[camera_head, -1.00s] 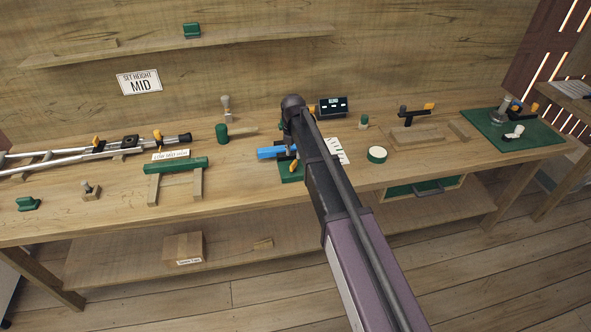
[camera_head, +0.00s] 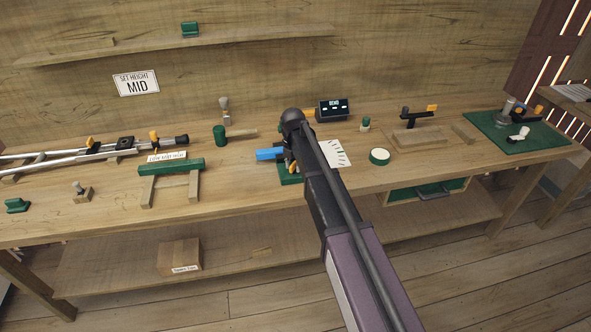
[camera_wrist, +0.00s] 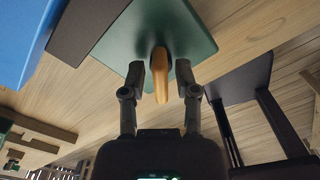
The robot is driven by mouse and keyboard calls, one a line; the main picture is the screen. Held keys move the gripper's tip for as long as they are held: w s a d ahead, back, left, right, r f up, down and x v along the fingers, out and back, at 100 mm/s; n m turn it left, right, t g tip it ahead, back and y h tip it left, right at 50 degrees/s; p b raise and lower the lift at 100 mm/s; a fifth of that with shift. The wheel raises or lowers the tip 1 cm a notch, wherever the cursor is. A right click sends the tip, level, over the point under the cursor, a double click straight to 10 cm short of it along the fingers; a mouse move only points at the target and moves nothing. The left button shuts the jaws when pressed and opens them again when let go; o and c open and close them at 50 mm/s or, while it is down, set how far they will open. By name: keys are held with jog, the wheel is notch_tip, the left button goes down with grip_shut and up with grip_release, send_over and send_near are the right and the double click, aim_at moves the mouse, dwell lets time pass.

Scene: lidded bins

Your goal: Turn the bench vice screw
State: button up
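The vice shows as a blue block (camera_head: 269,154) beside a green base plate (camera_head: 289,179), partly hidden behind my arm. In the wrist view the blue part (camera_wrist: 22,35) is at upper left and the green plate (camera_wrist: 160,30) is at top centre. An orange handle (camera_wrist: 160,75) sticks out toward the wrist camera; I take it to be the screw handle. My gripper (camera_wrist: 160,84) is open, with one finger on each side of the handle and a visible gap on both sides. In the head view the gripper is mostly hidden by my arm.
A dark display (camera_head: 332,109) stands behind the vice. A round white-topped green tin (camera_head: 380,156) and a marked paper sheet (camera_head: 335,153) lie to the right. A green bar on wooden supports (camera_head: 171,167) is to the left. An open drawer (camera_head: 428,189) hangs below the bench top.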

grip_shut()
jog(key=shift+n, duration=2)
jog(key=shift+o, duration=0.4)
grip_release()
